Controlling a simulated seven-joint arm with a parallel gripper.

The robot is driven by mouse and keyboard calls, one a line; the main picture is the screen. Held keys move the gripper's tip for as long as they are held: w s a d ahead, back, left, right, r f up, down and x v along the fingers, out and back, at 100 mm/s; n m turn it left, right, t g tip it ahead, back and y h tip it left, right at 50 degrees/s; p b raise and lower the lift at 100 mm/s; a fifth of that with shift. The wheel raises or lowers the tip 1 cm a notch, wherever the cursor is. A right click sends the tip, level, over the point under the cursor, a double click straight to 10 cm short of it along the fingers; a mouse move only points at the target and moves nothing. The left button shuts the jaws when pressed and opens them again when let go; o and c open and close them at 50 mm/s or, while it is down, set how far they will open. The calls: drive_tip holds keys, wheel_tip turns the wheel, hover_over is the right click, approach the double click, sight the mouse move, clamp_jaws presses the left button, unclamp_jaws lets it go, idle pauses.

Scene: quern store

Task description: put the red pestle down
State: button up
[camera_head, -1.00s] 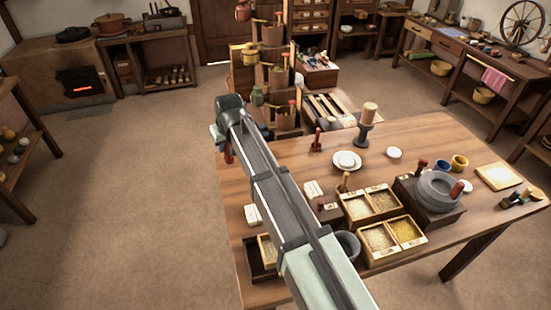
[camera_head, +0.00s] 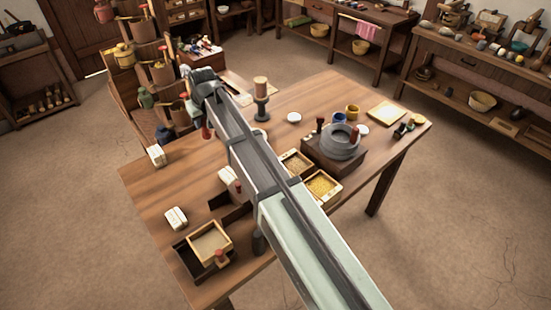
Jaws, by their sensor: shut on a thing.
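My gripper (camera_head: 203,106) is at the end of my outstretched arm, over or near the far-left edge of the wooden table (camera_head: 150,190). It is shut on the red pestle (camera_head: 206,132), which hangs below it, mostly hidden by the gripper. Whether the pestle touches anything beneath is not clear. On the right of the table a grey stone quern (camera_head: 340,142) sits on a dark block.
A stepped stand with pots (camera_head: 150,70) is just beyond and left of my gripper. A turned wooden stand (camera_head: 261,95) is to its right. Grain boxes (camera_head: 322,187), a framed tray (camera_head: 209,242) and white blocks (camera_head: 155,156) occupy the table. The table's left part has bare wood.

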drive_tip(key=w+d+m+h, duration=0.1)
drive_tip(key=w+d+m, duration=0.15)
drive_tip(key=d, duration=0.85)
drive_tip(key=w+d+m, duration=0.1)
drive_tip(key=w+d, duration=0.2)
drive_tip(key=d, duration=0.9)
drive_tip(key=shift+n+t, duration=0.3)
drive_tip(key=shift+n, duration=0.55)
drive_tip(key=shift+s+d+f, duration=0.15)
drive_tip(key=shift+s+f, duration=0.4)
drive_tip(key=shift+f, duration=1.15)
drive_tip(key=shift+s+d+f, duration=0.15)
drive_tip(key=shift+s+f, duration=0.45)
drive_tip(key=shift+f, duration=1.1)
drive_tip(key=shift+s+d+f, duration=0.15)
drive_tip(key=shift+s+f, duration=0.4)
drive_tip(key=shift+f, duration=1.15)
drive_tip(key=shift+f, duration=0.2)
drive_tip(key=o, duration=1.1)
drive_tip(key=shift+c, duration=0.2)
drive_tip(key=shift+r, duration=0.15)
